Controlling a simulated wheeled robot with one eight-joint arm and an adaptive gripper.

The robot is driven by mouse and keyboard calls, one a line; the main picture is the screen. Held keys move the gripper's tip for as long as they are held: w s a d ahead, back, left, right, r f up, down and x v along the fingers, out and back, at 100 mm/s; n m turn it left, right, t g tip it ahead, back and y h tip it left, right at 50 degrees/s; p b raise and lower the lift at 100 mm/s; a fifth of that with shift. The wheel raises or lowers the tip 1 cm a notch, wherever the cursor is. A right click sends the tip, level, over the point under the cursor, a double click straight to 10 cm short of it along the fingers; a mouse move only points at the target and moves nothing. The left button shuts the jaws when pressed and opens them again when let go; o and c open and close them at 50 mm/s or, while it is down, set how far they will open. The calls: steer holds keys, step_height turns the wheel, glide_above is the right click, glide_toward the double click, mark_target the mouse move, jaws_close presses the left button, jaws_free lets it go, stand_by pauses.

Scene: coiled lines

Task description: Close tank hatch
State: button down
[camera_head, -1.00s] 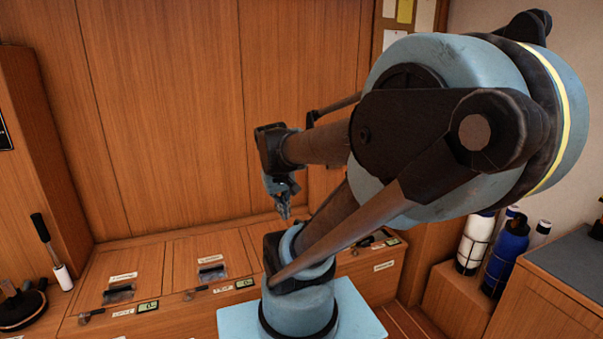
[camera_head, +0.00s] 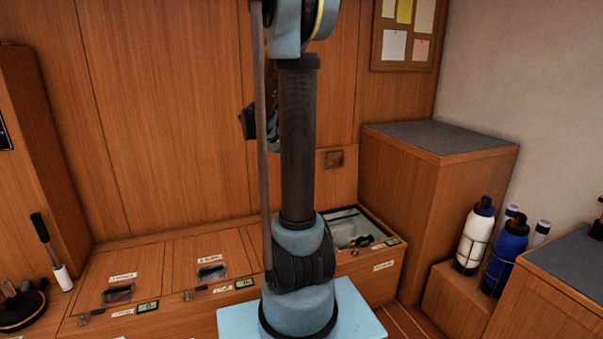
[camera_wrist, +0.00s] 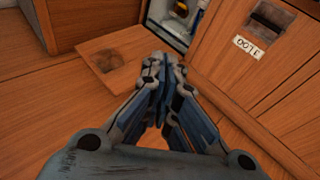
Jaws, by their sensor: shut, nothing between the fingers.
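The tank hatch lid (camera_head: 336,183) stands raised against the back wall, a wooden panel with a dark square recess. Below it the open tank (camera_head: 345,222) shows a pale rim and interior, partly hidden by my arm. In the wrist view the lid (camera_wrist: 100,52) lies left of my gripper (camera_wrist: 163,68), and the tank opening (camera_wrist: 170,18) is beyond the fingertips. My gripper is shut and empty, its tips near the lid's edge. I cannot tell whether they touch. In the head view my gripper is mostly hidden behind my arm.
Two shut hatches with dark handles (camera_head: 118,293) (camera_head: 211,271) lie left of the open tank on the same bench. A tall grey-topped cabinet (camera_head: 410,200) stands right of it. White (camera_head: 475,238) and blue (camera_head: 505,255) cylinders stand further right.

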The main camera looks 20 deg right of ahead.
steer(key=w+d+f+h, duration=0.1)
steer(key=w+d, duration=0.1)
steer(key=w, duration=0.4)
steer(key=w+d+f+h, duration=0.2)
steer(key=w, duration=0.4)
steer(key=w+d+f+n+t+h, duration=0.2)
steer(key=w+f+h, duration=0.1)
steer(key=w+f, duration=0.6)
steer(key=w+d+f+n+t+h, duration=0.1)
steer(key=w+d+f+n+h, duration=0.15)
steer(key=w+f, duration=0.65)
steer(key=x, duration=0.9)
steer(key=shift+w+m, duration=0.35)
steer(key=shift+m, duration=0.1)
steer(key=shift+r, duration=0.15)
